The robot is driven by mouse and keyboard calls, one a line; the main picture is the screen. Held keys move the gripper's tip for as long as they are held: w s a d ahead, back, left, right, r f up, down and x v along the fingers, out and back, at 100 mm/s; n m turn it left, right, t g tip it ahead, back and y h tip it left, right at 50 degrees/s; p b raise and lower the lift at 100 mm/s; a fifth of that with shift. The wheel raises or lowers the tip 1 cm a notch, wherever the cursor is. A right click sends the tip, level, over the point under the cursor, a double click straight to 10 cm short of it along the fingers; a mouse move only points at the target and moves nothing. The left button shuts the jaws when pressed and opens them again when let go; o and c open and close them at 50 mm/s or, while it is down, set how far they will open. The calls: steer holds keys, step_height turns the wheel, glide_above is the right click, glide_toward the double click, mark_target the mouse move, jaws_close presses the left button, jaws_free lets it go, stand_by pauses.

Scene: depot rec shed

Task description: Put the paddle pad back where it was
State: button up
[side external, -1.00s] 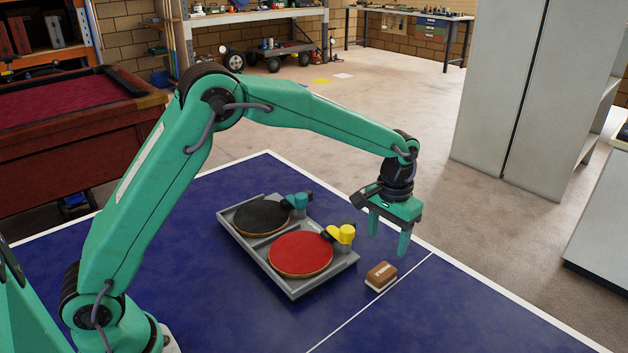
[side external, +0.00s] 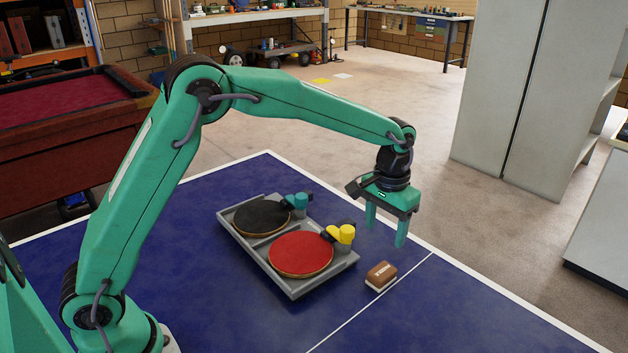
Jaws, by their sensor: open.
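The paddle pad looks like the small brown block with a pale underside (side external: 381,275). It lies on the blue table beside the white line, right of the grey tray. My gripper (side external: 386,236) is open and empty, fingers pointing down, above the table and apart from the block. The grey tray (side external: 293,291) holds a black paddle (side external: 262,218) with a teal handle and a red paddle (side external: 301,254) with a yellow handle.
The blue table (side external: 440,315) is clear to the right of the block and in front of the tray. A pool table (side external: 60,115) stands at the left. A grey cabinet (side external: 530,95) stands beyond the table at the right.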

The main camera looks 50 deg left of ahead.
steer(key=s+a+r+t, duration=0.2)
steer(key=s+a+r, duration=0.6)
steer(key=s+r, duration=0.4)
steer(key=s+a+t, duration=0.1)
steer(key=s+a, duration=0.1)
steer(key=s, duration=0.6)
steer(key=s+a+t, duration=0.2)
steer(key=s+a, duration=0.1)
steer(key=s, duration=0.5)
steer(key=shift+s+f, duration=0.25)
steer(key=shift+f, duration=0.1)
